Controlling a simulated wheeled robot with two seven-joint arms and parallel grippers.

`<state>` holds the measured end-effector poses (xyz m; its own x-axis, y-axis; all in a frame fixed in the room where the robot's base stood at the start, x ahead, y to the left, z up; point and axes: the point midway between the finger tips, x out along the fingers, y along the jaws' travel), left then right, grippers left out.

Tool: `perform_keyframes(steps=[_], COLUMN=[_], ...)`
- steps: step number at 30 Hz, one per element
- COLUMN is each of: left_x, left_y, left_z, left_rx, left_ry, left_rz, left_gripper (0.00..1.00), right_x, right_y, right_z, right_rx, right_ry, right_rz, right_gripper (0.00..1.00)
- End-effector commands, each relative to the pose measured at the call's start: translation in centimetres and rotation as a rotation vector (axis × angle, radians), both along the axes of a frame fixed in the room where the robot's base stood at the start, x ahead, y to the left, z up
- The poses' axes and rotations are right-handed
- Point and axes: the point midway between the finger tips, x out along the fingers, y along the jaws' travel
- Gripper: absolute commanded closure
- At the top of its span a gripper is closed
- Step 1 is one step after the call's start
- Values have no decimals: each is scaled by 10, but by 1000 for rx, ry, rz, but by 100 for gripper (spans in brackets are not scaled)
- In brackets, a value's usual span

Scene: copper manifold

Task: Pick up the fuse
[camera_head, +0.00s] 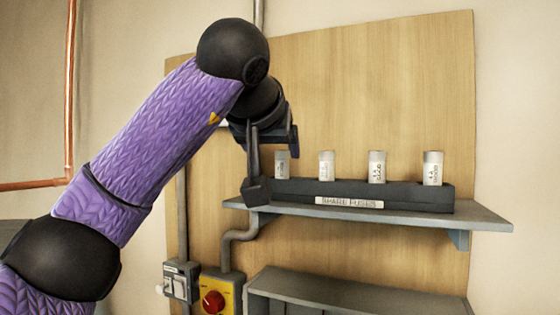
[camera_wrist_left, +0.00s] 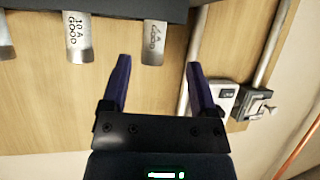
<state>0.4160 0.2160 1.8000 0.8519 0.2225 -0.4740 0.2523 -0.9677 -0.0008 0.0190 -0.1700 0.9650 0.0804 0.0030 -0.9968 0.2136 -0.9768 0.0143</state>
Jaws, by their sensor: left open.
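Several pale cylindrical fuses stand upright in a dark rack (camera_head: 400,195) labelled "SPARE FUSES" in the head view. The leftmost fuse (camera_head: 282,166) is next to my left gripper (camera_head: 270,172), which is partly hidden by its own wrist. In the left wrist view my left gripper (camera_wrist_left: 158,68) is open with nothing between its fingers. A fuse (camera_wrist_left: 153,42) marked "GOOD" appears just beyond the fingertips, roughly between them. Another fuse (camera_wrist_left: 78,38) reads "10 A GOOD". My right gripper is not in view.
The rack sits on a grey shelf (camera_head: 470,215) on a wooden wall panel (camera_head: 400,70). Below are a yellow box with a red knob (camera_head: 213,300), a grey switch box (camera_head: 181,281), a bent conduit (camera_head: 230,238) and a lower shelf (camera_head: 340,292). A copper pipe (camera_head: 70,90) runs at the left.

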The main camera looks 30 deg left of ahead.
Motion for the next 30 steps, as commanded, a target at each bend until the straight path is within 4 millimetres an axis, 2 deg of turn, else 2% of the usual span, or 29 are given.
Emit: perform_keyframes(steps=[3,7,15,25,26,30], left_x=[21,40,44,44,44,44], left_y=[3,7,8,7,7,7], left_z=[-10,-21,-26,-26,-26,-26], left_rx=[0,-2,-1,-2,-2,-2], left_ry=[7,5,1,2,2,1], left_rz=[0,-1,-2,-3,-3,-3], left_gripper=[24,24,26,96,100,100], right_x=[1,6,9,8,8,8], right_y=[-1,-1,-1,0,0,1], right_z=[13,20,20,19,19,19], right_rx=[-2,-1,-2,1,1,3], right_ry=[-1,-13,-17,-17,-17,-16], right_rz=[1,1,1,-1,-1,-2], right_gripper=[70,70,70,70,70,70])
